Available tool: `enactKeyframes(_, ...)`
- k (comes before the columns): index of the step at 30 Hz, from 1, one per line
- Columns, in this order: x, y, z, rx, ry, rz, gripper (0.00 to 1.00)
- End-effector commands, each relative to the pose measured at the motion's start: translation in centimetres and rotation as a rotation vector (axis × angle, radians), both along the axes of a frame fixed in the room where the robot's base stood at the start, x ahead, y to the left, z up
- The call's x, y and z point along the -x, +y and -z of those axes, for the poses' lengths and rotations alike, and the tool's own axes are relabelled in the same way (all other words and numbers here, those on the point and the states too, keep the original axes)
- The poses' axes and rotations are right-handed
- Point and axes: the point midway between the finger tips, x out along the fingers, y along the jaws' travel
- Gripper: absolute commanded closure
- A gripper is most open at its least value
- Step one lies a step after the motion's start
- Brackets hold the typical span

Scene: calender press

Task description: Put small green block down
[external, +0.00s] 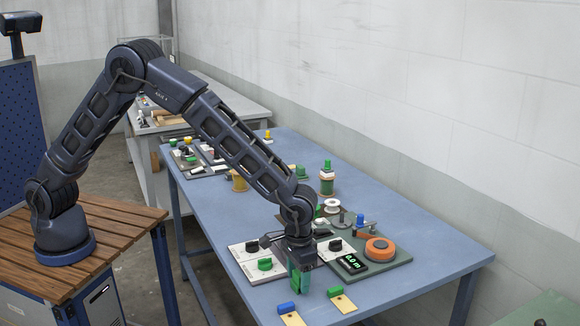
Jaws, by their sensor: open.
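A small green block (335,291) rests at the top end of a yellow tag or plate (345,304) near the front edge of the blue table. My gripper (300,288) points down just left of this block, with green-teal finger surfaces. It is open, and I see no block clearly held between the fingers. The gap between the fingers is too small to see well. A blue block (286,308) sits on a second yellow plate (293,319), just below my gripper in the picture.
A grey-green board (395,258) to the right carries an orange roll (379,249) and a small display (352,263). Green-topped spools stand farther back. The table's right part (440,250) is clear.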

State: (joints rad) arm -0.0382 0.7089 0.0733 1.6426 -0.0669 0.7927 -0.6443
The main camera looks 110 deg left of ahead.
Motion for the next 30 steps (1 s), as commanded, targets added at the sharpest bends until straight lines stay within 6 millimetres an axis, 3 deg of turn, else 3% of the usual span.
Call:
enactKeyframes(12, 0.0, 0.0, -7.8, 0.0, -0.003, 0.0, 0.42)
enactKeyframes(23, 0.2, -0.1, -11.2, 0.0, -0.003, 0.004, 0.42)
enactKeyframes(26, 1.1, -0.3, -12.8, 0.001, -0.013, 0.019, 0.42)
enactKeyframes(30, 3.6, -0.8, -16.4, 0.004, -0.04, 0.062, 0.42)
